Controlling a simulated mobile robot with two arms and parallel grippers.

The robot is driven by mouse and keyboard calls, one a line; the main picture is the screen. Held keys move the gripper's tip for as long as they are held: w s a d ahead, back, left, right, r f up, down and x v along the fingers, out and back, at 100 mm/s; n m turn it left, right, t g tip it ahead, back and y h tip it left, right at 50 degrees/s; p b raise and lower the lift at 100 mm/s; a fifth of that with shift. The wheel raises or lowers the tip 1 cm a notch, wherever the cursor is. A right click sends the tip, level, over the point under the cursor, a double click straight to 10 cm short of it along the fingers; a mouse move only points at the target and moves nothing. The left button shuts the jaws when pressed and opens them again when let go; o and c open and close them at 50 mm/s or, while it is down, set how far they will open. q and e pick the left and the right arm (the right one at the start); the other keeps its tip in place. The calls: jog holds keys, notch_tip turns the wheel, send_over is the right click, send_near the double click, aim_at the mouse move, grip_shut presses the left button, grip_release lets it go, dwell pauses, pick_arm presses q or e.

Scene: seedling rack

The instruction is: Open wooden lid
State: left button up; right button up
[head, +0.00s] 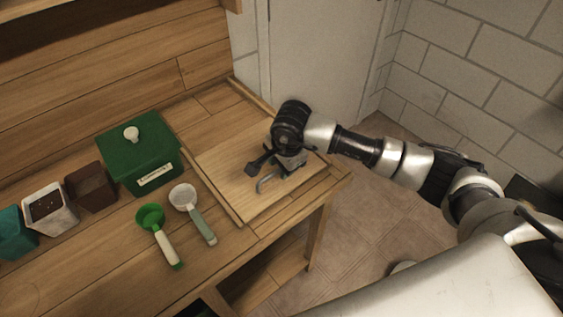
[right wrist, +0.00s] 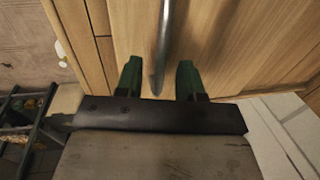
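The wooden lid (head: 226,168) is a flat panel set into the right end of the wooden bench, and it lies closed. A curved metal handle (head: 265,186) stands on it near its front part. My right gripper (head: 276,165) is over the lid, close to the handle. In the right wrist view, the handle (right wrist: 161,60) runs between the two green fingertips, with gaps on both sides. The right gripper is open around or just above the handle; the exact depth is unclear. My left gripper is not in view.
Farther left are a brown pot (head: 91,187), a white pot (head: 50,208) and a teal pot (head: 14,236). A wooden backboard (head: 110,60) rises behind.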

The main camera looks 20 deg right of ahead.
jog(key=shift+f, duration=0.1)
grip_shut()
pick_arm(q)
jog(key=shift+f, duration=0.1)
pick_arm(e)
jog(key=shift+w, duration=0.1)
